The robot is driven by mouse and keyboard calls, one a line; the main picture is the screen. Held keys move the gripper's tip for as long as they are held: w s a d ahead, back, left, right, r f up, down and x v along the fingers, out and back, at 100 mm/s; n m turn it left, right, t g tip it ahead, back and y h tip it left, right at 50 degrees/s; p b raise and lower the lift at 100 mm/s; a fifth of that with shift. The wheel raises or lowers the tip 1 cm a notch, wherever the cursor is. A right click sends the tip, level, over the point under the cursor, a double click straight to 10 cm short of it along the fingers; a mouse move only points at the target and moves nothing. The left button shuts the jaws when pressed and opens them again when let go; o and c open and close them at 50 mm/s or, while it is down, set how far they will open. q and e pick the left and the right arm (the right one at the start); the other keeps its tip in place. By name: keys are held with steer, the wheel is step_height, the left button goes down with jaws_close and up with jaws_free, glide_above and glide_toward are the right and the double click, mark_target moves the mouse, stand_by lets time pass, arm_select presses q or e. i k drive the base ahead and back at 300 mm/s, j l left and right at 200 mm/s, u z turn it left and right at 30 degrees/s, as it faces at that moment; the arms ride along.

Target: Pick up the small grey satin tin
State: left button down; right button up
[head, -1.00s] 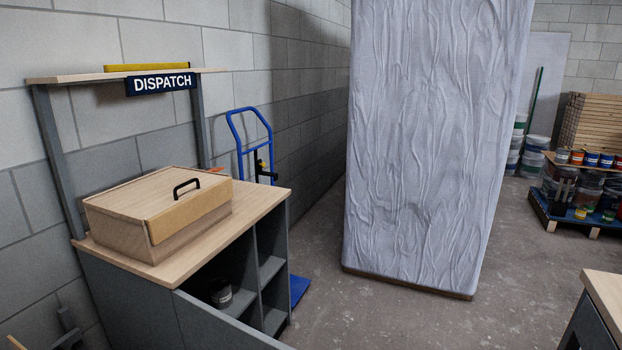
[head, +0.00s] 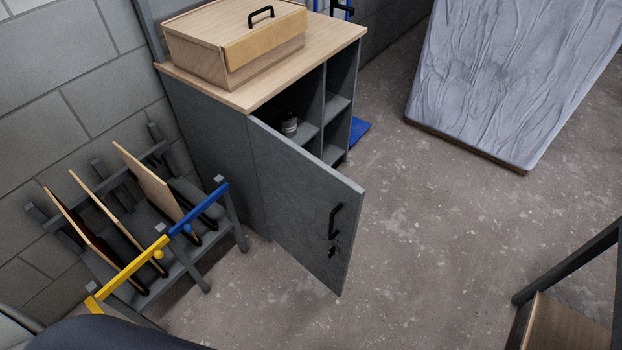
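A small dark grey tin (head: 289,124) with a pale label stands on a shelf inside the grey dispatch cabinet (head: 211,140). It is small in the head view, and I cannot tell its finish. The cabinet's grey door (head: 305,200) is swung open toward the front, with a black handle on its face. The door's top edge passes just below the tin, and the cabinet interior around it is dark. Neither of my grippers shows in the head view.
A wooden box (head: 235,45) with a black handle sits on the cabinet top. A rack (head: 190,262) with upright boards and yellow and blue bars stands left of the door. A wrapped tall stack (head: 510,75) stands at the back right. Floor right of the door is clear.

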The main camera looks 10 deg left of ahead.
mark_target(286, 123)
steer(key=u, duration=1.45)
steer(key=l+u, duration=0.15)
steer(key=u, duration=0.35)
steer(key=l+u, duration=0.15)
steer(key=u, duration=0.3)
steer(key=l+u, duration=0.2)
steer(key=u, duration=0.3)
steer(key=l+u, duration=0.15)
steer(key=u, duration=0.3)
steer(key=k+l+u, duration=0.15)
steer(key=u, duration=0.25)
steer(key=k+l+u, duration=0.2)
steer(key=u, duration=0.2)
steer(key=k+l+u, duration=0.1)
steer(key=u, duration=0.25)
steer(key=k+u, duration=0.45)
steer(key=k, duration=0.3)
steer(key=k+l+z, duration=0.1)
steer(key=k+z, duration=0.15)
steer(key=z, duration=0.2)
steer(key=k+l+z, duration=0.15)
steer(key=z, duration=0.3)
steer(key=k+l, duration=0.05)
steer(key=k, duration=0.05)
